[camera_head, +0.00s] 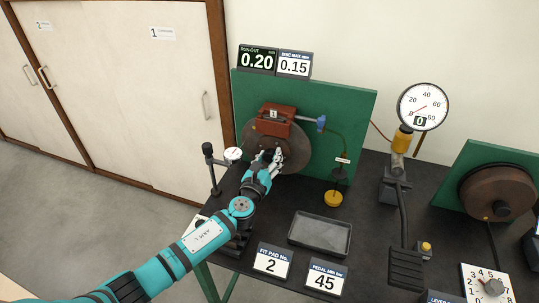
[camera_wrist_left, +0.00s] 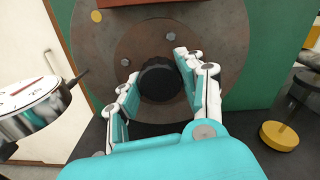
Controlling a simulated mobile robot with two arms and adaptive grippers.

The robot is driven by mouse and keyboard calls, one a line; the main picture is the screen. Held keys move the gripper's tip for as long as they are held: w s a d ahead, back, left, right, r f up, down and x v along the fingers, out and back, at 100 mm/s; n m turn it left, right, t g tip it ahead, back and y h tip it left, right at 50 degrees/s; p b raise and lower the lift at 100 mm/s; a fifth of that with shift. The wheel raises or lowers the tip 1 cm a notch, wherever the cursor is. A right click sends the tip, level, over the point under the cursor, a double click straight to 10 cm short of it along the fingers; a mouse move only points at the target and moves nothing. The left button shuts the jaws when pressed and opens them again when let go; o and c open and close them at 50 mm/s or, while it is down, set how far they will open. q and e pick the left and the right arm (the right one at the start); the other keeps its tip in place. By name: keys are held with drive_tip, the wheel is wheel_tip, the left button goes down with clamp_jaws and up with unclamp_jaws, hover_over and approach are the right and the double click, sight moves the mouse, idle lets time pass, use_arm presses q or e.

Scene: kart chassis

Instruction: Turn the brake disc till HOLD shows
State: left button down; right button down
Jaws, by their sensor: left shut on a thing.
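The brown brake disc (camera_head: 290,155) stands upright on a green board (camera_head: 350,110), with a red-brown caliper (camera_head: 275,122) marked 1 over its top. My left gripper (camera_head: 270,158) is at the disc's centre. In the left wrist view, the fingers (camera_wrist_left: 160,85) are shut around the black hub knob (camera_wrist_left: 160,80), one on each side. The disc face (camera_wrist_left: 220,30) fills the background there, with a small yellow dot (camera_wrist_left: 97,16) near its upper left edge. The run-out display (camera_head: 257,60) reads 0.20. My right gripper is not in view.
A dial indicator (camera_head: 233,154) on a stand is close left of the disc; it also shows in the left wrist view (camera_wrist_left: 30,105). A card (camera_head: 294,65) reads 0.15.

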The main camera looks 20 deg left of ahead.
use_arm(q)
drive_tip(key=m+p, duration=0.2)
drive_tip(key=m, duration=0.3)
drive_tip(key=shift+m+p, duration=0.3)
drive_tip(key=m+p, duration=0.2)
drive_tip(key=m, duration=0.3)
drive_tip(key=shift+s+f, duration=0.1)
drive_tip(key=shift+m, duration=0.4)
drive_tip(key=c, duration=0.8)
unclamp_jaws()
drive_tip(key=shift+o, duration=0.2)
drive_tip(key=s, duration=1.2)
drive_tip(key=shift+a, duration=0.3)
